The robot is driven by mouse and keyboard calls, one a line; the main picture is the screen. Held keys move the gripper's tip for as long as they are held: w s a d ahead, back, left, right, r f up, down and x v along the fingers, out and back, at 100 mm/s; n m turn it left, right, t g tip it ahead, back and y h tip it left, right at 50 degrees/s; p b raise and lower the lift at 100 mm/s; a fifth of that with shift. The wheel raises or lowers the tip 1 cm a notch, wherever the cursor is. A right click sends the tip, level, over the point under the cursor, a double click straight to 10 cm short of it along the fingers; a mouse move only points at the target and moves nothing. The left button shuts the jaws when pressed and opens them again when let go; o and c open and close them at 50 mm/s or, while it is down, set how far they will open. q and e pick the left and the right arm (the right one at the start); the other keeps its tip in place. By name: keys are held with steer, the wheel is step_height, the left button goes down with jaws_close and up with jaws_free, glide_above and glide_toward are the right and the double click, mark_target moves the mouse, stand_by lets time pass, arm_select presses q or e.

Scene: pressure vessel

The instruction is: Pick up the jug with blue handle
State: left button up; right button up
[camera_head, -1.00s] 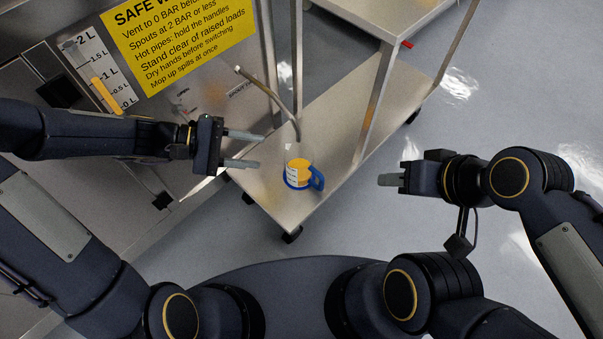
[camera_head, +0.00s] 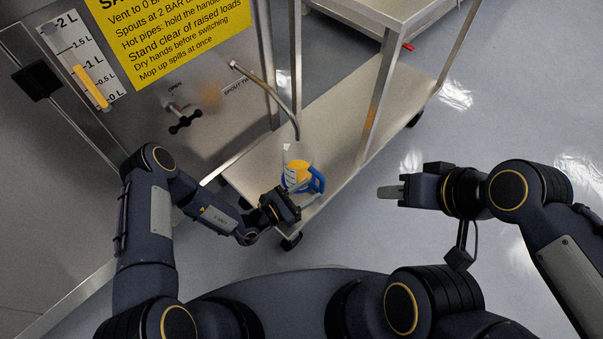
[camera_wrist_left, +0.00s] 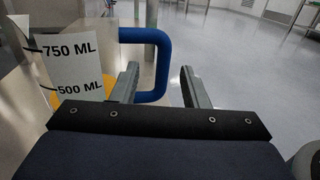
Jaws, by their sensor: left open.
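The jug (camera_head: 298,174) stands upright on the trolley's lower shelf, clear-walled with a yellow-orange content and a blue handle (camera_head: 318,181) on its right. In the left wrist view the jug's white label (camera_wrist_left: 72,75) reads 750 ML and 500 ML, and the blue handle (camera_wrist_left: 162,65) shows between the finger lines. My left gripper (camera_head: 304,199) is open beside the jug's near side, and its fingers also show in the left wrist view (camera_wrist_left: 160,88). I cannot tell whether they touch the handle. My right gripper (camera_head: 390,192) looks shut and empty, away to the right.
A bent spout pipe (camera_head: 268,92) ends just above the jug. The steel trolley shelf (camera_head: 335,120) has bare room behind the jug, and a trolley post (camera_head: 376,95) rises there. The vessel panel with a yellow sign (camera_head: 180,35) stands at left.

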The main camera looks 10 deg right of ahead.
mark_target(320, 187)
arm_select(q)
steer(key=x, duration=0.1)
steer(key=b+x, duration=0.1)
steer(key=x, duration=0.1)
steer(key=b+x, duration=0.1)
steer(key=shift+d+f, duration=0.35)
steer(key=shift+d, duration=0.05)
steer(key=shift+w+d+r, duration=0.1)
steer(key=shift+d, duration=0.2)
jaws_close()
